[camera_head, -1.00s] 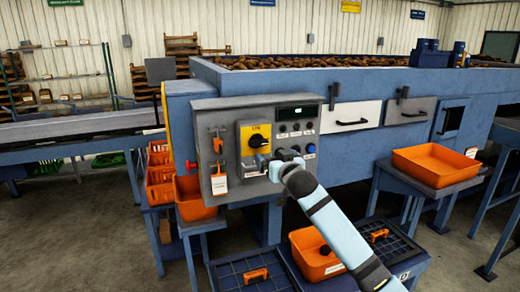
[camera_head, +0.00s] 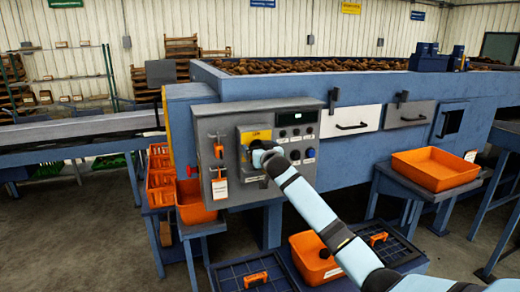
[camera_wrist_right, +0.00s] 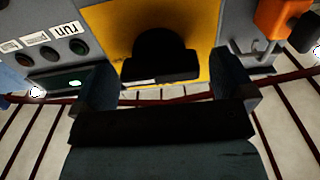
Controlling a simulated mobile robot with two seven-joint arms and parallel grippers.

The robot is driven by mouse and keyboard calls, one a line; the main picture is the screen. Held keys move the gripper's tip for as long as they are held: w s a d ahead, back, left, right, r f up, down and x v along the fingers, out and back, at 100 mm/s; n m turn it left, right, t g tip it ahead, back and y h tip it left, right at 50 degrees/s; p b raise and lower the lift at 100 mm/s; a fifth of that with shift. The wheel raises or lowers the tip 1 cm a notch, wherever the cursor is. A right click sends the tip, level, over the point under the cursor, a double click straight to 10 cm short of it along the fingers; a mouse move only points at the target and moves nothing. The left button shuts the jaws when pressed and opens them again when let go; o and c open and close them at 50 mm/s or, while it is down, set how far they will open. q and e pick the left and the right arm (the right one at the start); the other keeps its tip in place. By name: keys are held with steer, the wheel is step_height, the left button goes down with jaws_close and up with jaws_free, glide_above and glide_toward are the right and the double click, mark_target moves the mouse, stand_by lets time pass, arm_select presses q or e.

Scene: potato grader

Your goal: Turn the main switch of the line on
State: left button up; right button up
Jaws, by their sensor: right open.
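The main switch is a black knob on a yellow plate (camera_head: 254,134) on the grey control panel (camera_head: 228,122). In the head view my right gripper (camera_head: 259,153) is in front of the plate and covers the knob. The right wrist view shows the black knob (camera_wrist_right: 160,55) on the yellow plate, ahead of and roughly between the two open fingers. No firm grip on the knob shows, and I cannot tell whether the fingers touch it. The knob's turned position is not clear. My left gripper is out of view.
An orange padlock-like piece (camera_wrist_right: 285,20) and a tag (camera_head: 220,188) hang beside the switch. Buttons (camera_head: 296,133) and a dark display (camera_head: 297,117) sit to its right. An orange tray (camera_head: 435,168) stands at the right. Orange bins (camera_head: 193,205) stand below left.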

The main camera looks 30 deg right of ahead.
steer(key=c, duration=0.9)
steer(key=n+p, duration=0.2)
steer(key=n, duration=0.1)
steer(key=shift+r+n, duration=0.1)
steer(key=shift+n, duration=0.3)
steer(key=n+p, duration=0.2)
steer(key=n, duration=0.3)
steer(key=shift+a, duration=0.15)
steer(key=n+p, duration=0.1)
steer(key=n, duration=0.4)
steer(key=n+p, duration=0.1)
steer(key=n, duration=0.1)
steer(key=n+p, duration=0.1)
steer(key=n, duration=0.1)
steer(key=shift+f, duration=0.3)
steer(key=shift+n, duration=0.3)
